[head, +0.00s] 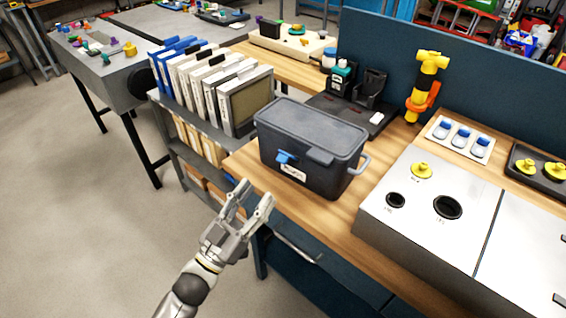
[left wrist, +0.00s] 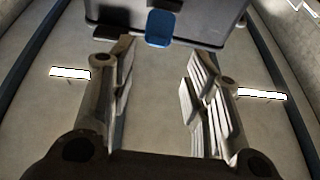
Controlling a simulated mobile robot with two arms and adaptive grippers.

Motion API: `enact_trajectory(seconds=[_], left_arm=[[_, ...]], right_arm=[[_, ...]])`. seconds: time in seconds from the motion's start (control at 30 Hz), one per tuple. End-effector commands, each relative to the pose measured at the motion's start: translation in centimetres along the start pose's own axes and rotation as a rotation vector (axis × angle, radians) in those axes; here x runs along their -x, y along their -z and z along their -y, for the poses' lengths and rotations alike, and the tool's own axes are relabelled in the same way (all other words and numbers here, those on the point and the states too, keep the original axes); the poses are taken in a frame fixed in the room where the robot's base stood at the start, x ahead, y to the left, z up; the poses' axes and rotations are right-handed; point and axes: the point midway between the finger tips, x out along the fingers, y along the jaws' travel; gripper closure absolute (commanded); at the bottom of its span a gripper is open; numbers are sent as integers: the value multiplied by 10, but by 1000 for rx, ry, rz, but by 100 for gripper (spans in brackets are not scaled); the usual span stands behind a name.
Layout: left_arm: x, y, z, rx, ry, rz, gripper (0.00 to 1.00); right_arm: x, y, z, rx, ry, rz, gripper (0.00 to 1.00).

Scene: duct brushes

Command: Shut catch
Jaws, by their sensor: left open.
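A dark grey box (head: 308,150) with its lid on stands on the wooden bench. My left gripper (head: 252,197) is open and empty, in front of the bench edge, below and to the left of the catch. My right gripper is not in view.
A grey panel box (head: 410,225) with round holes stands right of the dark box. White and blue binders (head: 215,85) fill a shelf at the left. A black stand (head: 350,105) is behind the box. Open floor lies at the left.

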Motion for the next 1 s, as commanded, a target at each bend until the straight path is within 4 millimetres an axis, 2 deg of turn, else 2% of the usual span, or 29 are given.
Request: enact_trajectory(seconds=[0.17,0.4,0.6,0.8,1.0], left_arm=[[-17,3,-2,-1,-6,-8,55],[-64,4,-1,-1,-5,-8,55],[-94,3,-2,0,-5,-6,55],[-106,2,-2,0,-5,-4,55],[-107,1,-2,0,-5,-4,55]], right_arm=[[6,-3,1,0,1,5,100],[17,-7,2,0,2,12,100],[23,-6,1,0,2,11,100],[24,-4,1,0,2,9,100],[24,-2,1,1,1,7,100]])
